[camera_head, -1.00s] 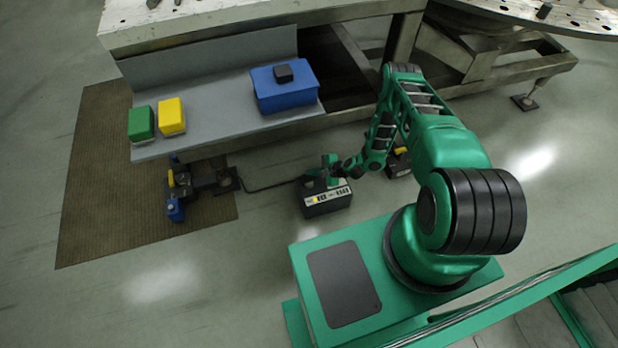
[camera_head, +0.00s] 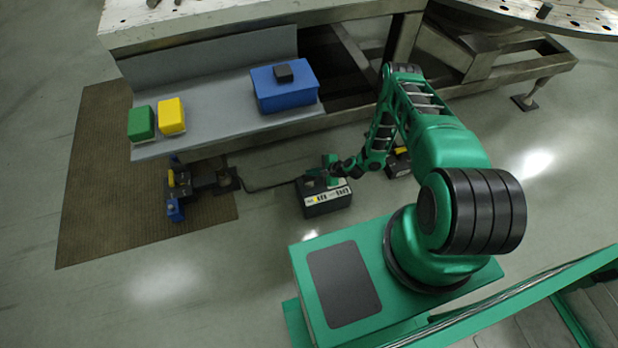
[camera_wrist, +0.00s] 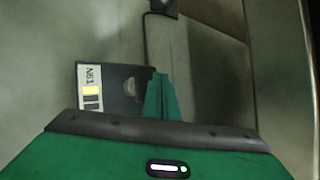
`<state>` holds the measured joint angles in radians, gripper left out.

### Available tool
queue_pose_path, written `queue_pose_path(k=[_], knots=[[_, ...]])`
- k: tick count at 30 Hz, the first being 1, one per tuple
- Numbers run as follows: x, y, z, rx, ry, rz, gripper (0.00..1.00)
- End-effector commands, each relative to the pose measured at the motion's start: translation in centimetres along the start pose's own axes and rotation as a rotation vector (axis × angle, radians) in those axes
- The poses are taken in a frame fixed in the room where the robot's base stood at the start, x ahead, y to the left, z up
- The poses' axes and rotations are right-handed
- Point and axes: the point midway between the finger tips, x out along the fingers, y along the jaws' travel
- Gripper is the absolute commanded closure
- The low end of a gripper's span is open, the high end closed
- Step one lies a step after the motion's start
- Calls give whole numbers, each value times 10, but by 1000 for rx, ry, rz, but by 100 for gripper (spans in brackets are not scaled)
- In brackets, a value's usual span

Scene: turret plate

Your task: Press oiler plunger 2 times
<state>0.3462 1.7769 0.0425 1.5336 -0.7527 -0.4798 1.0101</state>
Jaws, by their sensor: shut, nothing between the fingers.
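A black box (camera_head: 328,207) with a white and yellow label stands on the floor left of my arm's base; I take it for the oiler. In the wrist view the box (camera_wrist: 116,101) shows its top and label. A pale round part (camera_wrist: 130,88), perhaps the plunger, sits on it, close to the left of my fingers and partly dark. My gripper (camera_wrist: 160,78) has its green fingers together, with nothing between them. In the head view my gripper (camera_head: 314,183) is over the box's top and hides part of it. Contact with the plunger cannot be told.
A thin dark line (camera_head: 265,187) runs from the box to a dark fixture (camera_head: 205,182) on the brown mat (camera_head: 95,215). A grey shelf (camera_head: 220,100) bears a blue box (camera_head: 285,95) and green and yellow blocks. Another dark box (camera_head: 398,163) stands behind my arm.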

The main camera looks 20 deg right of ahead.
Motion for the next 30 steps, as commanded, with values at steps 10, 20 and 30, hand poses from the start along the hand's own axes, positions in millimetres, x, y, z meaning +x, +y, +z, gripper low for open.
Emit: queue_pose_path(k=[10, 20, 30], knots=[[5, 4, -4, -1, 0, 0, 100], [5, 4, -4, 0, 0, 0, 100], [7, 6, -5, 0, 0, 0, 100]])
